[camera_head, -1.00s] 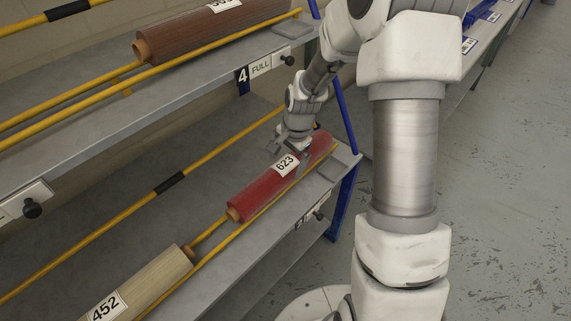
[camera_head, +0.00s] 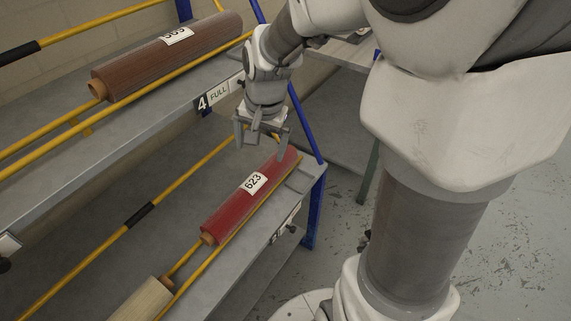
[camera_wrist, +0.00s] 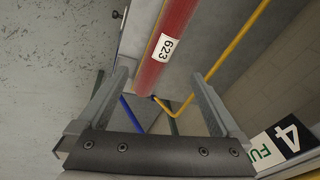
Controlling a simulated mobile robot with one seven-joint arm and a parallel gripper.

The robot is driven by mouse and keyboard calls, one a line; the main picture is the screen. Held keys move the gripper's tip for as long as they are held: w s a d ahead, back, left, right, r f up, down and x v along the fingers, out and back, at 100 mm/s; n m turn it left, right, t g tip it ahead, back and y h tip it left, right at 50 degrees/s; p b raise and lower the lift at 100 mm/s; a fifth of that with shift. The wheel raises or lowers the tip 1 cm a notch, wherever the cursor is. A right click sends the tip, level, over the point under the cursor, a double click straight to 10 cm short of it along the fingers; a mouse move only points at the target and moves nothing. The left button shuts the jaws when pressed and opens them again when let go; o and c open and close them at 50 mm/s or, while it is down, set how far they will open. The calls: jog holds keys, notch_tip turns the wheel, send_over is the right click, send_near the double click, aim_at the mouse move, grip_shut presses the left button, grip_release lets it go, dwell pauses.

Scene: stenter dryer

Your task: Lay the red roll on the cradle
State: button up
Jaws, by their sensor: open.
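The red roll (camera_head: 232,214), labelled 623, lies along yellow rails on the lower shelf (camera_head: 94,240) in the head view. It also shows in the wrist view (camera_wrist: 172,32), beyond the fingers. My gripper (camera_head: 264,140) is open and empty. It is raised above the far end of the roll, apart from it. In the wrist view my open fingers (camera_wrist: 160,100) stand either side of the roll's end, with nothing between them. The yellow rails (camera_head: 180,185) run along the shelf; whether they are the cradle I cannot tell.
A brown roll (camera_head: 165,58) lies on the upper shelf, whose edge carries a "4 FULL" label (camera_head: 213,98). A pale roll (camera_head: 143,300) lies nearer on the lower shelf. A blue post (camera_head: 314,212) stands at the lower shelf's right end. Floor (camera_head: 510,240) is open at right.

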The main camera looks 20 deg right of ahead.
jog(key=s+r+n+t, duration=0.1)
jog(key=s+r+n, duration=0.2)
jog(key=s+r, duration=0.2)
jog(key=s+r+n+t, duration=0.1)
jog(key=s+r+n, duration=0.3)
jog(key=s, duration=0.8)
jog(key=shift+a+r+n+t, duration=0.3)
jog(key=shift+a+r, duration=0.1)
jog(key=shift+r, duration=0.2)
jog(key=shift+s, duration=0.1)
notch_tip(320, 180, up, 18)
jog(key=p, duration=1.8)
